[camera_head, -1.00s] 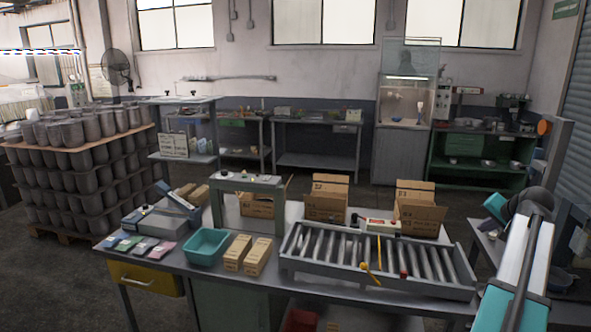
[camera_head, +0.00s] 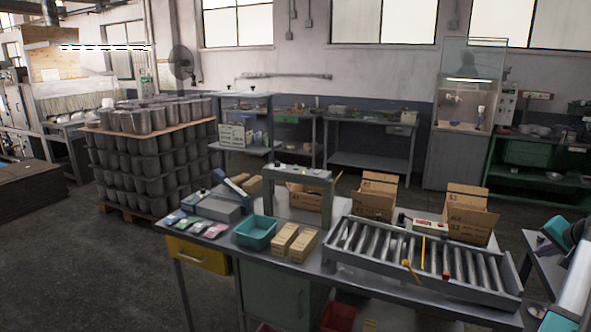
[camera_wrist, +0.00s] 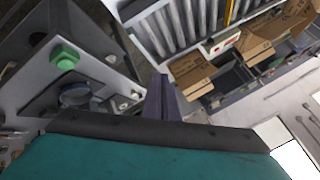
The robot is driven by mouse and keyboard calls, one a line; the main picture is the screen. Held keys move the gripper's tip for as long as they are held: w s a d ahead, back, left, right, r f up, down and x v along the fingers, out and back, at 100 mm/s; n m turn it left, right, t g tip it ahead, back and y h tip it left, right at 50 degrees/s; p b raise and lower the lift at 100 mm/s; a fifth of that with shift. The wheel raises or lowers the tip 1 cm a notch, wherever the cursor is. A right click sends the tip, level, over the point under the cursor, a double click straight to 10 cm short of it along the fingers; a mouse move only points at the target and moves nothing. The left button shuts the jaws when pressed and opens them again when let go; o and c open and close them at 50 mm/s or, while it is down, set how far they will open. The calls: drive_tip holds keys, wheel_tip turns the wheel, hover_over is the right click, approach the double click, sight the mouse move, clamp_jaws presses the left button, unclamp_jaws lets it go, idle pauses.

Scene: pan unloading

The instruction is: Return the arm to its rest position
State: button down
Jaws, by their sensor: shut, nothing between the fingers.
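My gripper (camera_wrist: 162,98) shows in the wrist view, its dark fingers closed together with nothing between them. It is held in the air, and the roller conveyor (camera_wrist: 190,22) and open cardboard boxes (camera_wrist: 190,75) lie beyond it. In the head view only part of my own white and teal arm shows at the right edge, beside the workbench. My gripper's fingers cannot be made out there.
The workbench (camera_head: 350,286) carries a roller conveyor (camera_head: 420,265), cardboard boxes (camera_head: 375,197), a teal bin (camera_head: 256,233) and a small press frame (camera_head: 297,178). A pallet stack of dark pots (camera_head: 150,165) stands at left. The floor (camera_head: 95,265) in front of it is clear.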

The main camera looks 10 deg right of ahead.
drive_tip(key=w+a+f+n+g+y+b, duration=0.15)
drive_tip(key=w+a+f, duration=0.35)
drive_tip(key=a+f, duration=0.5)
drive_tip(key=w+a+f+n+y+b, duration=0.15)
drive_tip(key=w+a+f, duration=0.4)
drive_tip(key=f, duration=0.75)
drive_tip(key=s+a+f+n+g+y+b, duration=0.1)
drive_tip(key=a+f+n+g+y+b, duration=0.2)
drive_tip(key=a+f, duration=1.95)
drive_tip(key=s+a+f+n+g+b, duration=0.1)
drive_tip(key=s+a+f+n+g, duration=0.15)
drive_tip(key=s+a+f, duration=0.5)
drive_tip(key=s+a+f+n+g, duration=0.25)
drive_tip(key=s+a+f, duration=0.25)
drive_tip(key=a+f, duration=0.5)
drive_tip(key=s+a+f+n+g+h+b, duration=0.1)
drive_tip(key=s+a+f+n+g, duration=0.1)
drive_tip(key=s+a, duration=0.4)
drive_tip(key=s+a+f+n+g+b, duration=0.1)
drive_tip(key=s+a+f, duration=0.4)
drive_tip(key=s, duration=0.6)
drive_tip(key=shift+s+a+n+g+h+b, duration=0.35)
drive_tip(key=shift+a+n+g+h, duration=0.05)
drive_tip(key=shift+n+g, duration=0.1)
drive_tip(key=shift+r, duration=0.1)
